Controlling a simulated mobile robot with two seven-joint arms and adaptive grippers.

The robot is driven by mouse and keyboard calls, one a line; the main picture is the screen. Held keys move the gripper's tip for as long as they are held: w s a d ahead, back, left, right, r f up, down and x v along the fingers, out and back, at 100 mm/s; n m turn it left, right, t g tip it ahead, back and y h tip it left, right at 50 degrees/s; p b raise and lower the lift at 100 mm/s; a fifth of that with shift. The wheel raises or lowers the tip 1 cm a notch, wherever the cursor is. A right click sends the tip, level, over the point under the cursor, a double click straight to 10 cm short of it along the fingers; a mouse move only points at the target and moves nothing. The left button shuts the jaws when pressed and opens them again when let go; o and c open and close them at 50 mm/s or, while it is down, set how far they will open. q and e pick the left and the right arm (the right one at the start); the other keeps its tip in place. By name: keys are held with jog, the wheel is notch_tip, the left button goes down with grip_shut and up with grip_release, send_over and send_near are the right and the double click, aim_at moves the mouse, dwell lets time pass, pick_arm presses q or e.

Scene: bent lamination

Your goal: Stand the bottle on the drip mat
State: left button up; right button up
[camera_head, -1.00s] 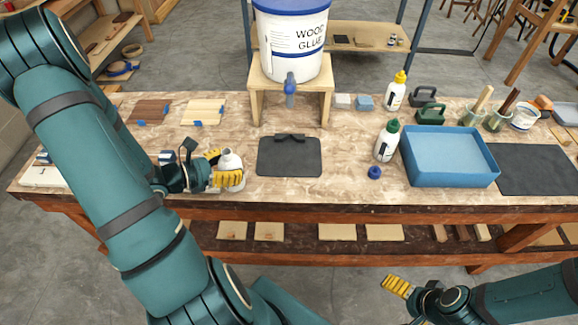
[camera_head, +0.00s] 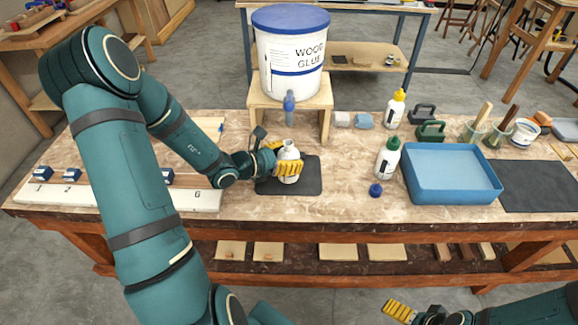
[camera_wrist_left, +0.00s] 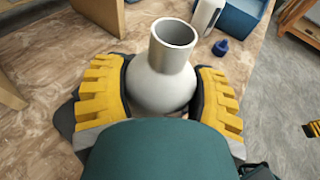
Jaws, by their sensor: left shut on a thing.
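A white bottle (camera_head: 289,158) with an open neck stands upright between the yellow fingers of my left gripper (camera_head: 289,169), which is shut on it. The bottle (camera_wrist_left: 163,75) also shows in the left wrist view, between both fingers (camera_wrist_left: 163,95). It is over the dark drip mat (camera_head: 308,183), below the spigot of the big bucket. Whether its base touches the mat is hidden by the fingers. My right gripper (camera_head: 399,311) is at the bottom edge of the head view, away from the table; its finger gap does not show clearly.
A wood glue bucket (camera_head: 290,50) sits on a wooden stand (camera_head: 325,100) behind the mat. A green-capped bottle (camera_head: 387,158), a blue cap (camera_head: 375,190) and a blue tray (camera_head: 452,196) are to the right. A numbered white board (camera_head: 195,198) lies at the left.

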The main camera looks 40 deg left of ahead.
pick_arm(q)
jog(key=shift+w+f+b, duration=0.1)
jog(key=shift+f+b, duration=0.4)
jog(key=shift+f, duration=1.3)
jog(key=shift+r, duration=0.1)
jog(key=o, duration=1.3)
jog(key=shift+f, duration=0.2)
jog(key=shift+o, duration=0.2)
